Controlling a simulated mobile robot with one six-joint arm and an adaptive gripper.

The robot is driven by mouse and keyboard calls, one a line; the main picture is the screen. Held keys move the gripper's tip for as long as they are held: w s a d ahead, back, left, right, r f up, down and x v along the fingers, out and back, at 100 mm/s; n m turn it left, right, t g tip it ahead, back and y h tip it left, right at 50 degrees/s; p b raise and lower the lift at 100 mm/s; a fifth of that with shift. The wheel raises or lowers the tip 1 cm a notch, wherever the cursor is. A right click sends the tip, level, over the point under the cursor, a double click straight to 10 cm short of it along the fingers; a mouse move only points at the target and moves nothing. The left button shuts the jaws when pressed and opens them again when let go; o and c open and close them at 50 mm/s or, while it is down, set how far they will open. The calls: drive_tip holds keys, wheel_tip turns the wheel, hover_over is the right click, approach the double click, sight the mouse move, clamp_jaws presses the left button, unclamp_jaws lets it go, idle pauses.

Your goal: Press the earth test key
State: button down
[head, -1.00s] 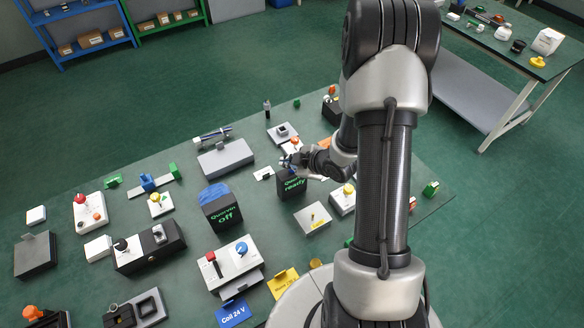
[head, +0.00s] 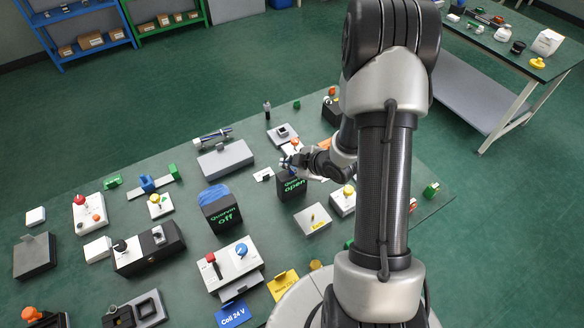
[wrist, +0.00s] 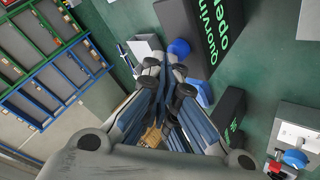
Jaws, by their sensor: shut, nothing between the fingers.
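No part in view carries a readable earth test label, so I cannot tell which one is the earth test key. My gripper (head: 288,162) is shut and empty, low over the bench at the back of a black display box (head: 292,184) reading "Quorvin open". In the wrist view my gripper (wrist: 166,68) has its closed fingertips close to a blue round part (wrist: 179,47) beside the same display box (wrist: 208,28). Whether the fingertips touch that part cannot be told. In the head view, the gripper and display hide most of that spot.
A second display (head: 221,208) reading "Quorvin Off" stands to the left. A grey box (head: 226,159), a white panel with red and blue controls (head: 234,263) and a yellow-buttoned box (head: 342,201) stand around. My arm covers the bench's right part.

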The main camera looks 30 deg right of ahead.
sight(290, 171)
drive_tip(key=shift+r+p, duration=0.3)
drive_tip(key=shift+r, duration=0.3)
drive_tip(key=shift+r, duration=0.15)
drive_tip(key=shift+r+p, duration=1.9)
drive_tip(key=shift+r, duration=0.5)
